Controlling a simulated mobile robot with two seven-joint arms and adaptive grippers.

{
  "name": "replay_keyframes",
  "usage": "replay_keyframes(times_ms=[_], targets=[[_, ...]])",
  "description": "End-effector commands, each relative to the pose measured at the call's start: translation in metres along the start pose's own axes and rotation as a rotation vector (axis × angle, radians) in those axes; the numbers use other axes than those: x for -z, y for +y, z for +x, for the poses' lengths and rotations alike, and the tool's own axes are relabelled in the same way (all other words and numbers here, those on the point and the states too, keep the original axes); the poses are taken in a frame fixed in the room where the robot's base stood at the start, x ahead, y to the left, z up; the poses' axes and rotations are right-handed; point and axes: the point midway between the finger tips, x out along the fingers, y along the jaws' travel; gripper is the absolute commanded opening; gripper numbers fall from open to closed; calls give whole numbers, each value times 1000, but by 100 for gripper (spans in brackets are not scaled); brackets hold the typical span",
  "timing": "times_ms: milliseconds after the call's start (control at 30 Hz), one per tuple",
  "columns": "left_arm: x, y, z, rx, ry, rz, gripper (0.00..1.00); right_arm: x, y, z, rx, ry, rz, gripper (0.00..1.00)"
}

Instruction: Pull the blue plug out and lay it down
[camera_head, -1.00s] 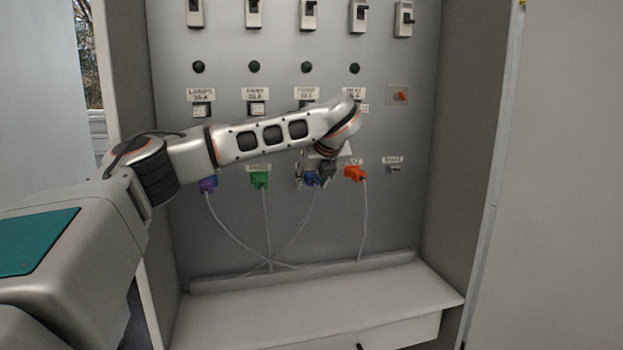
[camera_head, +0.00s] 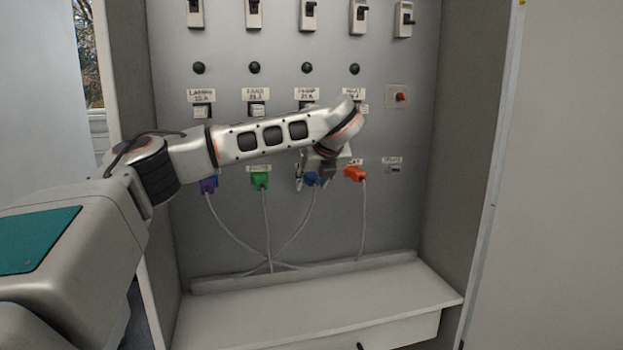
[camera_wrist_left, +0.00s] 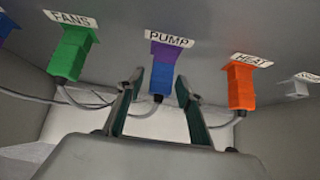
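The blue plug (camera_head: 312,180) sits in the panel under the PUMP label, its grey cord hanging down. In the left wrist view the blue plug (camera_wrist_left: 162,78) has a purple upper part against the panel. My left gripper (camera_head: 314,175) is at this plug. In the left wrist view my left gripper (camera_wrist_left: 160,80) is open, one finger on each side of the plug, with a visible gap on both sides. I cannot tell how deep the plug lies between the fingers. My right gripper is not in view.
A white shelf (camera_head: 320,305) below the panel is clear. Cabinet side walls stand left and right.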

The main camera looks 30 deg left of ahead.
Motion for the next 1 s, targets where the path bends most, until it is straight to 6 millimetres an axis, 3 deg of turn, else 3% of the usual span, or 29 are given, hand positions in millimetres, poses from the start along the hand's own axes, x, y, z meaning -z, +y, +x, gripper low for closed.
replay_keyframes(times_ms=[167,267,300,1000], targets=[[0,0,0,0,0,0,36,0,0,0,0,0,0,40],[0,0,0,0,0,0,10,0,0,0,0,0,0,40],[0,0,0,0,0,0,8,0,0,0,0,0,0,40],[11,0,-14,2,-1,0,8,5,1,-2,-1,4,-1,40]])
